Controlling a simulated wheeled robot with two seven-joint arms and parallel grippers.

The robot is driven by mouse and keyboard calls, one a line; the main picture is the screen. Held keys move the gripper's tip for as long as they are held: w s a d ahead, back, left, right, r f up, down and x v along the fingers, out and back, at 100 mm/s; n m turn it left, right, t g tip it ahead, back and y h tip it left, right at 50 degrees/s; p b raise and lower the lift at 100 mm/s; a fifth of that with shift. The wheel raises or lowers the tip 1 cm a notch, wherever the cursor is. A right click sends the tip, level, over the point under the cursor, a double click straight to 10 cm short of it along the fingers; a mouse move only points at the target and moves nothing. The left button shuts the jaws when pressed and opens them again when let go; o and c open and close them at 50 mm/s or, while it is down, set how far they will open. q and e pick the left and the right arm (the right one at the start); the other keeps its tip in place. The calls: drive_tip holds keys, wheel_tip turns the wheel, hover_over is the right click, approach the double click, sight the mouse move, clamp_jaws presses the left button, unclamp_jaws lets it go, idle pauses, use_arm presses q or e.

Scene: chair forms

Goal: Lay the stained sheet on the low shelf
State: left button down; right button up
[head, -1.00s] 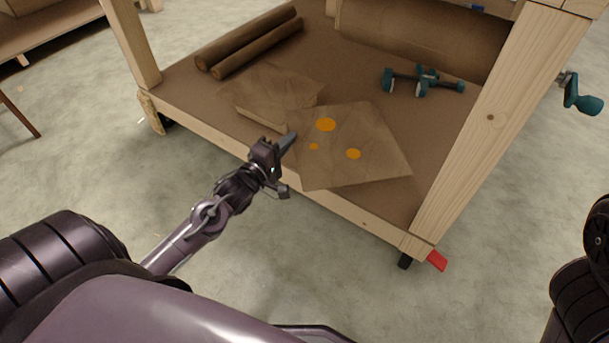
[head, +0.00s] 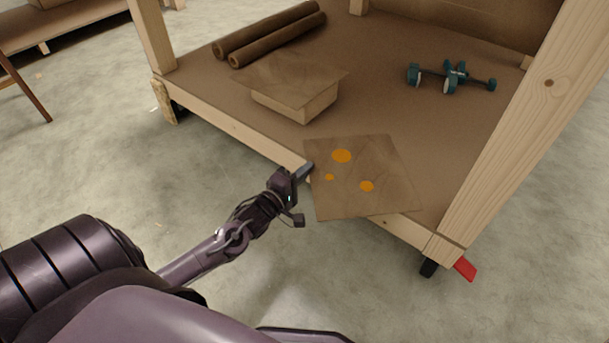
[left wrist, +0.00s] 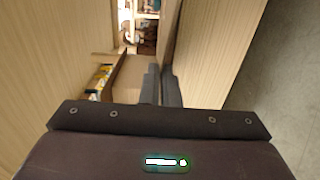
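The stained sheet (head: 362,203) is a flat brown square with several orange spots, a large one near its middle. My left gripper (head: 308,171) is at its left edge, and its fingers appear shut on that edge. The sheet covers part of the front rail of the low shelf (head: 400,105), and its near corner reaches past the rail in the head view. I cannot tell whether it touches the shelf. In the left wrist view the two dark fingers (left wrist: 161,85) are almost together. My right gripper is out of view.
A pale block with a brown sheet on top (head: 295,82) sits on the shelf behind the stained sheet. Two brown rolls (head: 270,35) lie at the back left, a teal clamp (head: 452,78) at the right. A wooden leg (head: 540,110) stands at the right front. Shelf between is clear.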

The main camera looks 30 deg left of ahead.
use_arm(q)
drive_tip(key=c, duration=1.7)
unclamp_jaws()
